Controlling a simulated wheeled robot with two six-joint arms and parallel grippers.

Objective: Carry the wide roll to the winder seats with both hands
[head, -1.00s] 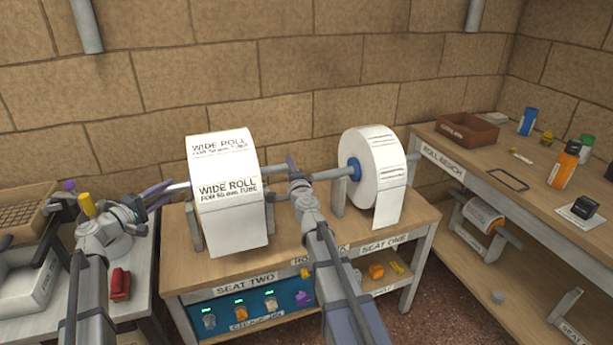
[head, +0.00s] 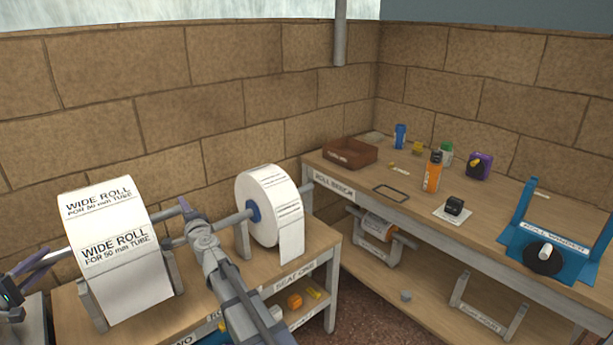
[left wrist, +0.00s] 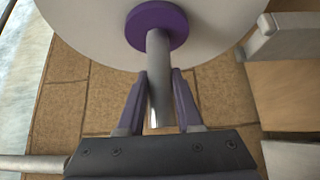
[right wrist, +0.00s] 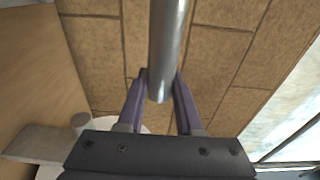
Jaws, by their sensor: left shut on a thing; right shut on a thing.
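The wide roll (head: 112,235), white and labelled "WIDE ROLL", is at the left of the head view at the grey uprights of seat two. Whether it is clear of them is hard to tell. My left gripper (head: 42,262) is shut on the metal shaft at its left end; the left wrist view shows this shaft (left wrist: 158,85) and a purple hub (left wrist: 157,24). My right gripper (head: 188,215) is shut on the other shaft end, also between the fingers in the right wrist view (right wrist: 160,72). The blue roll winder (head: 545,235) stands on the right bench with two upright arms.
A narrower white roll (head: 268,205) with a blue hub sits on seat one, close to my right gripper. Bench space before the winder is mostly clear.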

